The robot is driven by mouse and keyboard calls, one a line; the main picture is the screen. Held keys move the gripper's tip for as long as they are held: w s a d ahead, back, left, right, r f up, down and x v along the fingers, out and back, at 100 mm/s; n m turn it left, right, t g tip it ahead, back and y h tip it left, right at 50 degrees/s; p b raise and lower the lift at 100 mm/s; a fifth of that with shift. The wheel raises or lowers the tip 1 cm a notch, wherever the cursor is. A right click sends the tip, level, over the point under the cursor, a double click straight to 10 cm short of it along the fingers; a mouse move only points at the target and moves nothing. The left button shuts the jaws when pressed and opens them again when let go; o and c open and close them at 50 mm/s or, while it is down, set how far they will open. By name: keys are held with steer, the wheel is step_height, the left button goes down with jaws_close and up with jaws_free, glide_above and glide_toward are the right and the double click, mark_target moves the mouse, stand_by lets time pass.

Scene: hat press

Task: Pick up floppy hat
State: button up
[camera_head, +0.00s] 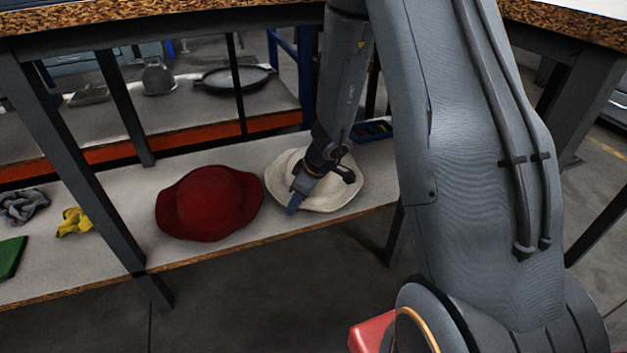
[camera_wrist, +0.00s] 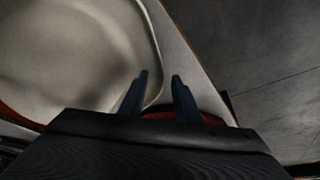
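A cream wide-brimmed hat (camera_head: 335,190) lies on the lower shelf, and its pale brim fills the left of the wrist view (camera_wrist: 60,60). A dark red hat (camera_head: 208,203) lies to its left, with a sliver of red showing behind my fingers in the wrist view. My gripper (camera_head: 292,206) is tilted down at the left front edge of the cream hat. In the wrist view my two fingers (camera_wrist: 160,84) stand apart, with the brim edge running into the gap between them. I cannot tell whether they touch it. My wrist hides part of the cream hat.
The pale shelf (camera_head: 110,190) also holds a yellow cloth (camera_head: 74,222), a grey cloth (camera_head: 22,205), a green item (camera_head: 10,256) and a blue tray (camera_head: 372,131). A dark table post (camera_head: 75,165) stands left of the hats. The tabletop edge (camera_head: 180,15) runs above.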

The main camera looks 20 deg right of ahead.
steer(key=shift+w+a+f, duration=0.1)
steer(key=shift+w+f, duration=0.05)
steer(key=shift+f, duration=0.3)
jaws_close()
steer(key=shift+r, duration=0.1)
